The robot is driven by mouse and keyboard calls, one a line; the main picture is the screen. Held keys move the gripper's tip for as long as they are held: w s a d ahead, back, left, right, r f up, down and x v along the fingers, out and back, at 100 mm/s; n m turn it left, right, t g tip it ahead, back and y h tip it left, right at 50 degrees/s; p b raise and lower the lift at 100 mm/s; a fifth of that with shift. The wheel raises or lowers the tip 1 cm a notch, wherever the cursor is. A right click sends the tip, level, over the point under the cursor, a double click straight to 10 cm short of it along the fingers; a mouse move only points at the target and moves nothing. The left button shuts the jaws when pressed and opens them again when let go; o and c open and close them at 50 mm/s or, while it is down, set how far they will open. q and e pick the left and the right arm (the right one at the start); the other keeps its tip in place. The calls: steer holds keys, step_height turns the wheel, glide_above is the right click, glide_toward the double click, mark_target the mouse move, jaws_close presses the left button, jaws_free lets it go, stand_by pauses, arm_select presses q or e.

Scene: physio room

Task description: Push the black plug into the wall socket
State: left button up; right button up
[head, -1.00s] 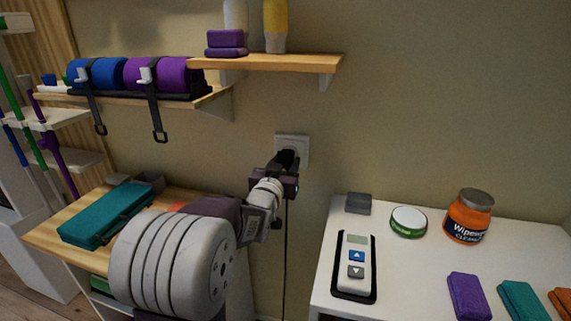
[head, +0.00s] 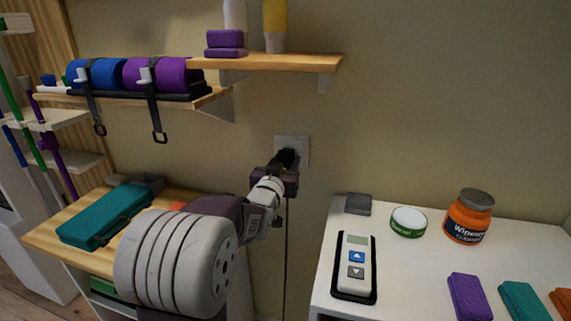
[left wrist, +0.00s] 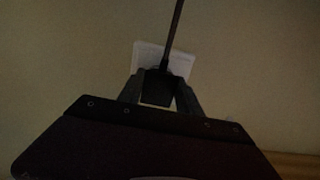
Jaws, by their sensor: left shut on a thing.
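The white wall socket (head: 303,149) is on the beige wall, partly hidden behind my gripper. It also shows in the left wrist view (left wrist: 181,60). My left gripper (head: 284,163) is at the socket, shut on the black plug (left wrist: 157,88). The plug is in front of the socket plate; its cable runs up in the left wrist view and hangs down the wall in the head view. The plug's front end is hidden, so I cannot tell whether its pins are in the socket. My right gripper is not in view.
A wooden shelf (head: 300,64) juts out above the socket. A white table (head: 410,262) at right holds a remote-like device (head: 356,264), a green-rimmed tin (head: 408,221) and an orange jar (head: 469,215). A teal case (head: 105,214) lies on the wooden surface at left.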

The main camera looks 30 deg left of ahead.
arm_select(q)
steer(key=shift+w, duration=0.1)
steer(key=o, duration=1.3)
steer(key=shift+o, duration=0.2)
steer(key=v, duration=0.9)
steer(key=shift+p, duration=0.45)
steer(key=shift+a, duration=0.1)
